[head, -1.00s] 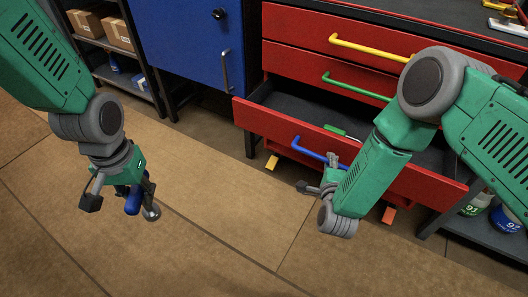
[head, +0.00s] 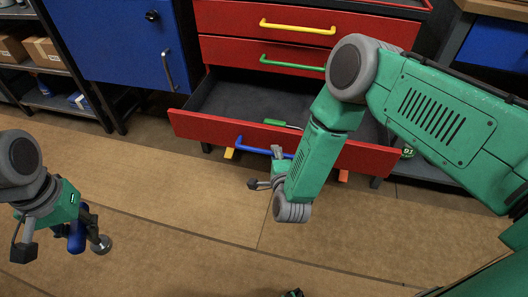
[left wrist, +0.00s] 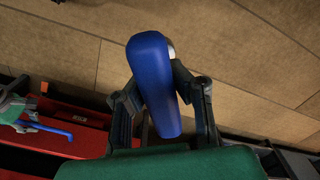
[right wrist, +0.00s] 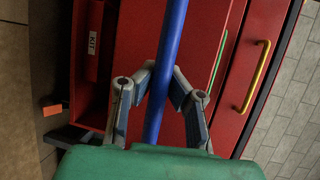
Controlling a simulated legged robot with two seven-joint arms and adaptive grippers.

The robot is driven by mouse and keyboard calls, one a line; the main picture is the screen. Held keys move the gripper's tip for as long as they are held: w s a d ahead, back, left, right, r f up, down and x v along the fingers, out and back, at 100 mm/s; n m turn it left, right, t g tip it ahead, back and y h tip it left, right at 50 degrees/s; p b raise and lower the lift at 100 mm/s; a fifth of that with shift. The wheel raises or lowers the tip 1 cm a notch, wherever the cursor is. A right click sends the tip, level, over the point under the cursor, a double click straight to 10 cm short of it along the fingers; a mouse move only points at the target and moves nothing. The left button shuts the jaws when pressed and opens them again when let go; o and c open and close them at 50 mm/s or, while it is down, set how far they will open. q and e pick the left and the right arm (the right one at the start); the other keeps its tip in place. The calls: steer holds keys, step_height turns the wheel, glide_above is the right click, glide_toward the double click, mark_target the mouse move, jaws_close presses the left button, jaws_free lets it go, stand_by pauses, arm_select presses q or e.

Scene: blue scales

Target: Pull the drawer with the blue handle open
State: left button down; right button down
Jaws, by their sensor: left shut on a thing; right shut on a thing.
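The bottom red drawer (head: 205,125) stands well open, showing its dark interior. Its blue handle (head: 247,146) runs along the front, partly hidden by my right arm. My right gripper (head: 280,160) is shut on this handle; in the right wrist view, the blue bar (right wrist: 172,40) passes between the fingers (right wrist: 160,88). My left gripper (head: 88,228) is shut on a blue-gripped tool (head: 76,238) with a round metal end, held away from the drawer at the left. The blue grip (left wrist: 152,75) fills the middle of the left wrist view.
A green-handled item (head: 274,122) lies in the drawer. Closed red drawers with a yellow handle (head: 298,27) and a green handle (head: 290,63) are above. A blue cabinet (head: 110,40) and a shelf with boxes (head: 45,52) stand left.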

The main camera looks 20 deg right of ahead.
steer(key=c, duration=1.5)
jaws_free()
steer(key=shift+f, duration=0.15)
steer(key=shift+c, duration=0.2)
steer(key=v, duration=1.2)
